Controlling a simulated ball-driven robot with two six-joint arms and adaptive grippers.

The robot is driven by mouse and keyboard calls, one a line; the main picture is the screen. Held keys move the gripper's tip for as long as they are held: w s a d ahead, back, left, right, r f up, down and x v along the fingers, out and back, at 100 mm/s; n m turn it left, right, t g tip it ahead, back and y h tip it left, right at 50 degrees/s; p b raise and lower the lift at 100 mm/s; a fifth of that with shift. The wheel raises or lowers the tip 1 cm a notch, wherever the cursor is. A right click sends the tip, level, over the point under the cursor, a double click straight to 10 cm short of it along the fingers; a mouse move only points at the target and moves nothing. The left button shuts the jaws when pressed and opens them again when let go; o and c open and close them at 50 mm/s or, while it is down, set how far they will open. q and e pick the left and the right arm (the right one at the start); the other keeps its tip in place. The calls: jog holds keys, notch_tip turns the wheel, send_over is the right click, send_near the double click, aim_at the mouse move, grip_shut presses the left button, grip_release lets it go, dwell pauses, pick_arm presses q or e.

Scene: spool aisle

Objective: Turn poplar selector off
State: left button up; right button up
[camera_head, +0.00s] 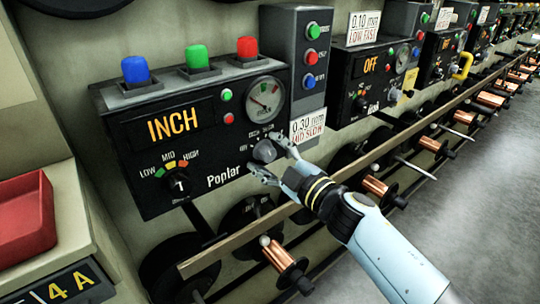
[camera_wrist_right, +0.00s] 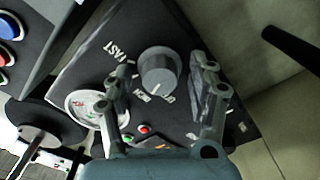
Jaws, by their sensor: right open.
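The Poplar control box (camera_head: 215,150) is a black panel on the machine at left centre, with "INCH" lit in orange. Its grey round selector knob (camera_head: 264,150) sits at the lower right of the panel. My right gripper (camera_head: 268,157) is open at the knob, one finger on either side. In the wrist view the knob (camera_wrist_right: 158,72) lies between the two spread fingers (camera_wrist_right: 162,92), with visible gaps on both sides. Labels around it include "FAST" and "INCH", seen turned. My left gripper is not in view.
Blue, green and red buttons (camera_head: 197,56) top the box. A gauge (camera_head: 264,98) sits above the knob. A smaller knob (camera_head: 177,181) is at lower left. A wooden rail (camera_head: 235,240) with copper spools (camera_head: 278,254) runs below. Another box (camera_head: 372,68) reads "OFF".

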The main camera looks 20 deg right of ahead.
jog(key=c, duration=1.1)
jog(key=shift+c, duration=0.2)
jog(key=shift+n, duration=0.3)
jog(key=n, duration=0.3)
jog(key=shift+f, duration=0.1)
jog(key=shift+n, duration=1.7)
jog(key=o, duration=1.1)
